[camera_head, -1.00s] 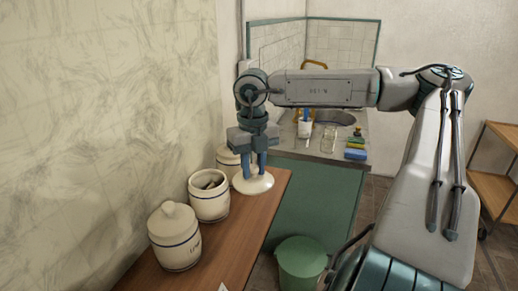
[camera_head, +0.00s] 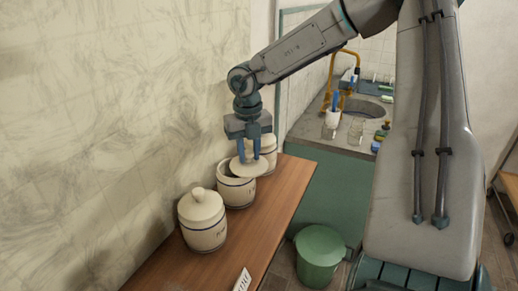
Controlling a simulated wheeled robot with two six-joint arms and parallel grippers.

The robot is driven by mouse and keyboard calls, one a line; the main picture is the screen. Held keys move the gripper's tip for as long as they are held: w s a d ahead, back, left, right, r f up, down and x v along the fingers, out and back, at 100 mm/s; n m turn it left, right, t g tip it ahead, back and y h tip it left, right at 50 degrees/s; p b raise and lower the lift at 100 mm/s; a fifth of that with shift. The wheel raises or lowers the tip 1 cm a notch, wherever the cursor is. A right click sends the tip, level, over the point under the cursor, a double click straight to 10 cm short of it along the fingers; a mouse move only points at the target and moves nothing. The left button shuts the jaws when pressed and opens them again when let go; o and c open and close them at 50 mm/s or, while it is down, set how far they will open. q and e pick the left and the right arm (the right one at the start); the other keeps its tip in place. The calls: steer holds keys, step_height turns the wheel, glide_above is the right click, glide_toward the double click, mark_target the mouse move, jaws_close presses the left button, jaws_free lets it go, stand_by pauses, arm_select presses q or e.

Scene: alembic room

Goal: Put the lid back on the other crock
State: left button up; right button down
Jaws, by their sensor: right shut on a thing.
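My right gripper (camera_head: 249,149) points down and is shut on a round cream lid (camera_head: 247,169). The lid is at the middle crock (camera_head: 237,193), over part of its mouth and toward its right side. A dark part of the opening still shows at the left. I cannot tell whether the lid touches the rim. The near crock (camera_head: 203,229) has its knobbed lid on. The far crock (camera_head: 268,147) is partly hidden behind the gripper. My left gripper is not in view.
The crocks stand along the wall on a wooden counter (camera_head: 281,204). A green bin (camera_head: 320,250) stands on the floor to the right. A sink (camera_head: 363,109) with glasses and bottles is behind.

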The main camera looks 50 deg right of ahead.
mark_target(235, 161)
steer(key=shift+w+a+f+b, duration=0.1)
steer(key=shift+w+a+b, duration=0.15)
steer(key=shift+w, duration=0.45)
steer(key=shift+w+a+f+b, duration=0.1)
steer(key=shift+w+a+b, duration=0.1)
steer(key=shift+w, duration=0.5)
steer(key=shift+w+a+f+b, duration=0.15)
steer(key=shift+w+b, duration=0.1)
steer(key=shift+w, duration=0.45)
steer(key=shift+r, duration=0.15)
steer(key=shift+b, duration=1.05)
steer(key=shift+f+b, duration=0.65)
steer(key=shift+b, duration=0.55)
stand_by(0.8)
steer(key=c, duration=1.1)
jaws_free()
steer(key=shift+f+b, duration=0.3)
steer(key=shift+b, duration=0.05)
steer(key=shift+r, duration=0.1)
stand_by(0.3)
